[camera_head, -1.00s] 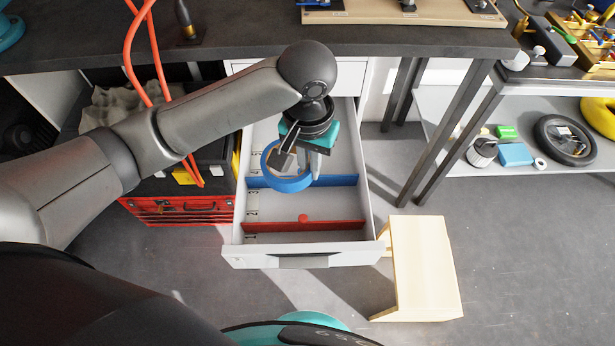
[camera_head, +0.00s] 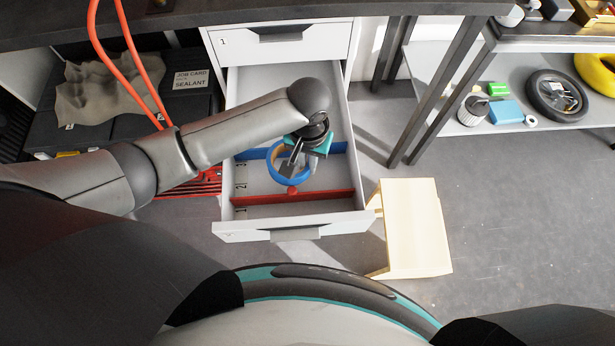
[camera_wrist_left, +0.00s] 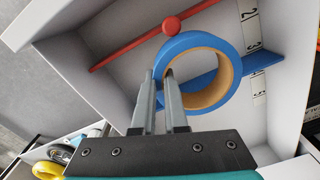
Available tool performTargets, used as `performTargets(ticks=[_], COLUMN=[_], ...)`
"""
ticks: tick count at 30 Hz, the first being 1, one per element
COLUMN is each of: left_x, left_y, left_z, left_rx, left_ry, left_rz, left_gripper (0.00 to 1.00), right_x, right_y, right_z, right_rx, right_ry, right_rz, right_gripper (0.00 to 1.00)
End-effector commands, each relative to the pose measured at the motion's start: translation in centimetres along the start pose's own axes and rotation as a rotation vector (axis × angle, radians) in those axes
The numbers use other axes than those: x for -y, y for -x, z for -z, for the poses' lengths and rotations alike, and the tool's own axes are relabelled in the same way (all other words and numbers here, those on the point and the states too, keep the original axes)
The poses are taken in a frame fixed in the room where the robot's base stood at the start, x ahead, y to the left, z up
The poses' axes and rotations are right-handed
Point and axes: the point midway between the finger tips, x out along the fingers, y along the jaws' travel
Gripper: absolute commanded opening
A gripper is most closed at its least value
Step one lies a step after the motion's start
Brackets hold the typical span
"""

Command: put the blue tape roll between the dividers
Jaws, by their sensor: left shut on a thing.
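The blue tape roll (camera_head: 291,181), with a tan inner core, is in the left gripper over the open drawer (camera_head: 224,190). The left gripper (camera_head: 294,164) is shut on the ring's wall, one finger on each side in the left wrist view (camera_wrist_left: 159,76). In the head view the roll shows between the blue divider (camera_head: 250,154) at the back and the red divider (camera_head: 330,196) at the front. The red divider has a round red knob (camera_wrist_left: 171,25) in the wrist view. I cannot tell whether the roll touches the drawer floor. The right gripper is not in view.
Numbered labels (camera_head: 240,187) run along the drawer's left wall. A pale wooden step (camera_head: 415,230) stands right of the drawer. The dark workbench (camera_head: 180,30) is above. A shelf (camera_head: 455,125) with a tire and small items is at right.

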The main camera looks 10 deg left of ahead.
Motion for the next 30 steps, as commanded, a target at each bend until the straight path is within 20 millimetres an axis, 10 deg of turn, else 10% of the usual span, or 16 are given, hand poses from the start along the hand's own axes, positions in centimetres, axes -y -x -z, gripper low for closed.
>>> performTargets(ticks=[16, 30], left_x=[0.0, 0.0], left_y=[-6.6, -7.2], left_z=[0.1, 0.1], left_rx=[-0.001, -0.002], left_ry=[0.0, 0.0], left_rz=[0.0, -0.001], left_gripper=[0.0, 0.0], right_x=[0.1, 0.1], right_y=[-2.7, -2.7], right_z=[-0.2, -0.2], right_rx=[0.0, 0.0], right_ry=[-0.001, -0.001], right_rz=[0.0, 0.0], right_gripper=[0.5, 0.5])
